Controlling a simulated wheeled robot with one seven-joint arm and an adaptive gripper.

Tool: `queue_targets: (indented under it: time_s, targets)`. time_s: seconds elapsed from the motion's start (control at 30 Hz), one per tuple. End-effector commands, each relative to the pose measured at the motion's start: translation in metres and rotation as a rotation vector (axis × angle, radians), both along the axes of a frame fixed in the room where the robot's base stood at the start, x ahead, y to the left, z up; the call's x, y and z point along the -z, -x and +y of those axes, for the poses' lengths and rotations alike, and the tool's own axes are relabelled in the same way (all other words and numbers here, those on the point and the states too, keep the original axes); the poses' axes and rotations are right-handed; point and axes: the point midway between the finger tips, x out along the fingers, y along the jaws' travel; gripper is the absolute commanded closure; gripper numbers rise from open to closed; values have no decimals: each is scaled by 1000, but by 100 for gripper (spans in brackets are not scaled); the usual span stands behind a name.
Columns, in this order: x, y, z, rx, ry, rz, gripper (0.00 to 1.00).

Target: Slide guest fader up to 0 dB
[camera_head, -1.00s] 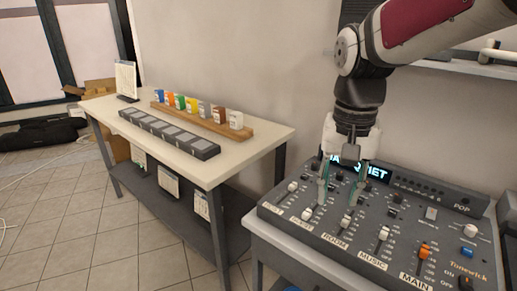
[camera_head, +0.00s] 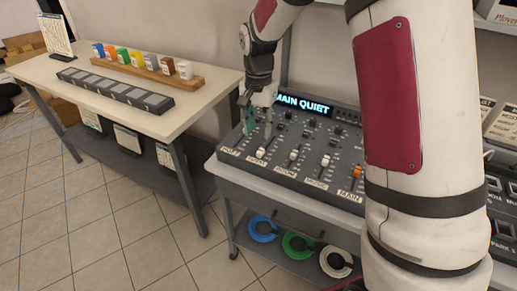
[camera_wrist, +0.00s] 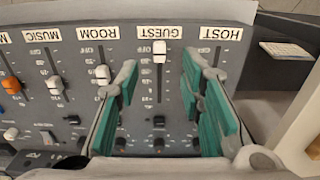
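The mixer (camera_head: 215,157) has a row of faders. The white guest fader cap (camera_head: 260,152) sits at the label end of its slot. It also shows in the wrist view (camera_wrist: 159,50), beside the GUEST label (camera_wrist: 159,32). My gripper (camera_head: 257,130) is open above the panel. In the wrist view its two green-padded fingers (camera_wrist: 160,72) lie on either side of the guest slot, apart from the cap, with nothing held. The right finger covers most of the host slot. Whether the fingertips touch the panel, I cannot tell.
The room fader cap (camera_wrist: 103,75) is close to the left finger; the music (camera_wrist: 55,85) and orange main (camera_wrist: 12,86) caps lie beyond. The display (camera_head: 303,104) reads MAIN QUIET. A table (camera_head: 200,112) stands to the left.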

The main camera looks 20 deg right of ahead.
Motion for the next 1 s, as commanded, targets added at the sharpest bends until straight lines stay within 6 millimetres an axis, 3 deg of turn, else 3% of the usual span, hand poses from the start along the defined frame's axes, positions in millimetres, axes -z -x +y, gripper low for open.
queue_targets:
  time_s: [0.2,0.4,0.6,0.9,1.0]
  targets:
    - [45,2,0,2,0,6,65]
    - [74,1,-1,1,1,4,65]
    - [87,1,0,0,-1,1,65]
    - [89,1,0,0,0,0,65]
    - [89,1,0,0,0,0,88]
